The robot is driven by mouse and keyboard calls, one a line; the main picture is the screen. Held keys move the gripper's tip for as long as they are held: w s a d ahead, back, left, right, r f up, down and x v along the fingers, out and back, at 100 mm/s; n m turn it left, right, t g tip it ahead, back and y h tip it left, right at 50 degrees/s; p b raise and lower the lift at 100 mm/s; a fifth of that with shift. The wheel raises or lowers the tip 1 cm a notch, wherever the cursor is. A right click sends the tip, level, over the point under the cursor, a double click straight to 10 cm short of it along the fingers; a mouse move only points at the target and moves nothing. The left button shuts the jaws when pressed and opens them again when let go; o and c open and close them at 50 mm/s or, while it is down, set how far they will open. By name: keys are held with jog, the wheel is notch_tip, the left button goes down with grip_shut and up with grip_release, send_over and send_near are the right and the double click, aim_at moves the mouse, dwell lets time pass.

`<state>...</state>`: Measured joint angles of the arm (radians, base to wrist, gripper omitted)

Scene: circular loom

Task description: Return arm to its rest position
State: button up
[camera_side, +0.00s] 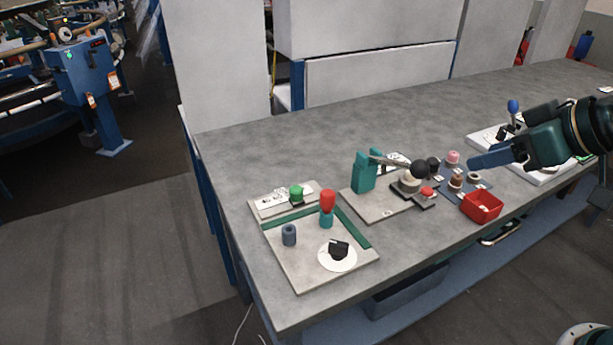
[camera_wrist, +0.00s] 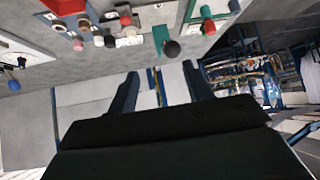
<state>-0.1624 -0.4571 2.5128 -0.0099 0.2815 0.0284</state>
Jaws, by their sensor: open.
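My gripper (camera_side: 478,162) reaches in from the right in the side view, raised above the grey table (camera_side: 300,110), and holds nothing. In the wrist view its two blue fingers (camera_wrist: 160,78) stand apart with an empty gap between them. Past them are a pale panel and the machine hall, and the table lies along the top of that view. The rest of the arm runs out of the side view at the right edge, so most of its pose is hidden.
A red bin (camera_side: 481,206) and a blue mat with spools (camera_side: 456,180) stand below my gripper. A teal stand with a black-knobbed lever (camera_side: 364,172) is to the left. A board with red and green knobs (camera_side: 300,262) lies front left. The table's back is clear.

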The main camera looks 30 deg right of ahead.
jog(key=s+d+m+g+h, duration=0.1)
jog(key=s+d+g, duration=0.2)
jog(key=s, duration=0.8)
jog(key=shift+s+d+m+h, duration=0.3)
jog(key=shift+s+d, duration=0.05)
jog(key=shift+d, duration=0.7)
